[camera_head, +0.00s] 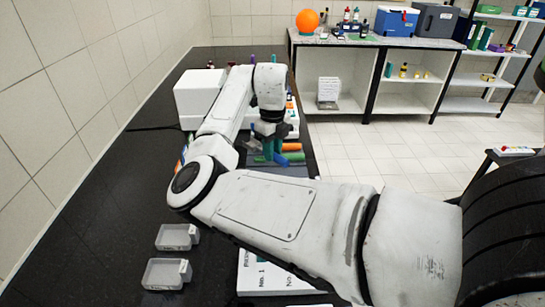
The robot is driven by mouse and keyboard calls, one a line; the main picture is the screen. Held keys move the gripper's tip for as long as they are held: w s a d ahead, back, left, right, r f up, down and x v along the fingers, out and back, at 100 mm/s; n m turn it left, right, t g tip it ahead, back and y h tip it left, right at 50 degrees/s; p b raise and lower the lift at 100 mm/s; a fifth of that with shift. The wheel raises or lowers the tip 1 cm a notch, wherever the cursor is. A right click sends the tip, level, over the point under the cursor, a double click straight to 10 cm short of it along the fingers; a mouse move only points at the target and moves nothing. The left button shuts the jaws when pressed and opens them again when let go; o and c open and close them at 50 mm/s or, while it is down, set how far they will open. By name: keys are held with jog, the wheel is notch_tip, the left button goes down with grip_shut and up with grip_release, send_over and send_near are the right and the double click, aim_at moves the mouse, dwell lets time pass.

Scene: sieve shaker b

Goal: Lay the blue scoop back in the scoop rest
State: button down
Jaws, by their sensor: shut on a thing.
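My gripper (270,147) points down over the far part of the black bench, beside several coloured handles. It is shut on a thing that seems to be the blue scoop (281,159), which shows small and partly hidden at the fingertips. An orange scoop (292,147) lies just right of the fingers. The scoop rest seems to be the grey-blue piece (279,170) under the gripper. My arm hides much of it, and I cannot tell whether the blue scoop touches it.
A white machine (198,93) stands behind my arm on the left. Two clear trays (166,273) (177,237) and a white numbered sheet or box (262,275) lie on the near bench. A tiled wall runs along the left. Open floor lies to the right.

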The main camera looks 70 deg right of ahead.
notch_tip(320, 180, down, 3)
jog(key=shift+p, duration=0.5)
jog(key=shift+f, duration=0.15)
jog(key=shift+f, duration=0.4)
jog(key=shift+w+f+b, duration=0.1)
jog(key=shift+f+b, duration=0.1)
jog(key=shift+b, duration=0.1)
jog(key=c, duration=0.9)
grip_release()
jog(key=shift+c, duration=0.2)
